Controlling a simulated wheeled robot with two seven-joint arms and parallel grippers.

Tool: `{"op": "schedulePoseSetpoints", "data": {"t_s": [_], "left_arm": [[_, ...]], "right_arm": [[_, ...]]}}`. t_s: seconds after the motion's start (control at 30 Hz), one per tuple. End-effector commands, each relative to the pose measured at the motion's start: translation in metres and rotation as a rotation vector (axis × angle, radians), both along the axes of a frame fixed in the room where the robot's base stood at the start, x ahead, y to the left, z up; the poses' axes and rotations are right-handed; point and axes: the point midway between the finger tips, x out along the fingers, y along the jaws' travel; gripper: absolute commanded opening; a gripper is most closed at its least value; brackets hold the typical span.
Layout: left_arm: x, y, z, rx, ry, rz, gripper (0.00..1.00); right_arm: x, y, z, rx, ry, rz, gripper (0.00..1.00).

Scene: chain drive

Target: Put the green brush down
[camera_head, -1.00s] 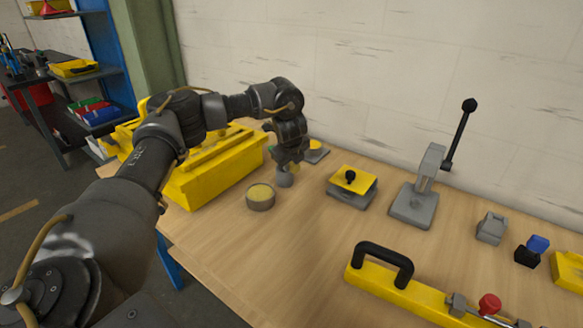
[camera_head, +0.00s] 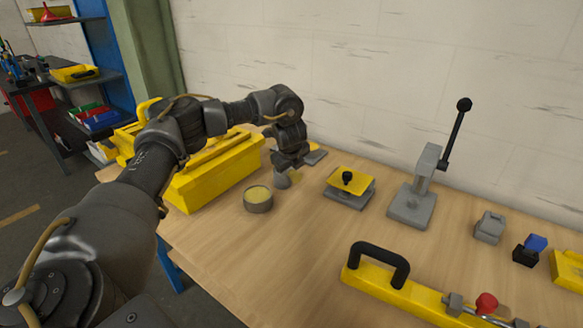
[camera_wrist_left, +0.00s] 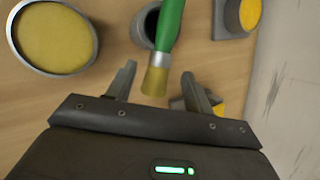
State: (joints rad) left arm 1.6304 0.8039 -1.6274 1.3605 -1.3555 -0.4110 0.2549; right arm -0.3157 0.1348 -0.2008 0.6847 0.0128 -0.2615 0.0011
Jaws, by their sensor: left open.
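The green brush shows in the left wrist view, with its green handle (camera_wrist_left: 170,24), metal ferrule and tan bristles, which point toward my gripper. My left gripper (camera_wrist_left: 158,78) is open, with one finger on each side of the bristle end and gaps visible on both sides. The handle passes in front of a small grey cup (camera_wrist_left: 141,36) and leaves the top of the view; I cannot tell whether the brush rests in the cup. In the head view the left gripper (camera_head: 288,163) is just above this cup (camera_head: 282,181), and the brush is not clearly visible.
A round tin with yellow contents (camera_head: 258,199) stands close to the cup. A yellow toolbox (camera_head: 215,175) is left of it. A grey block with a yellow top (camera_head: 349,186) and a lever press (camera_head: 413,205) stand to the right.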

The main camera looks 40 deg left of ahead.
Motion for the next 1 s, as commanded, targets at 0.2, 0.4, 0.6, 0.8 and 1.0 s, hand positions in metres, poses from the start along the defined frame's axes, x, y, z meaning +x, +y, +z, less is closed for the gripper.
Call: {"op": "schedulePoseSetpoints", "data": {"t_s": [0.2,0.4,0.6,0.8,1.0], "left_arm": [[0.001,-0.001,0.008,-0.001,-0.003,-0.001,0.52],[-0.01,-0.009,0.04,0.0,-0.005,-0.005,0.52],[-0.029,-0.02,0.084,0.004,-0.004,-0.005,0.52],[-0.041,-0.03,0.108,0.002,-0.002,-0.003,0.52],[-0.047,-0.033,0.118,0.0,-0.002,-0.002,0.52]], "right_arm": [[0.0,-0.004,0.001,-0.005,-0.001,0.001,0.36],[0.003,-0.006,0.001,-0.007,-0.004,-0.001,0.36],[0.005,-0.002,0.018,0.0,-0.008,-0.002,0.36],[-0.002,0.007,0.02,0.013,0.001,-0.005,0.36],[-0.002,0.017,0.021,0.024,0.001,-0.008,0.36]]}}
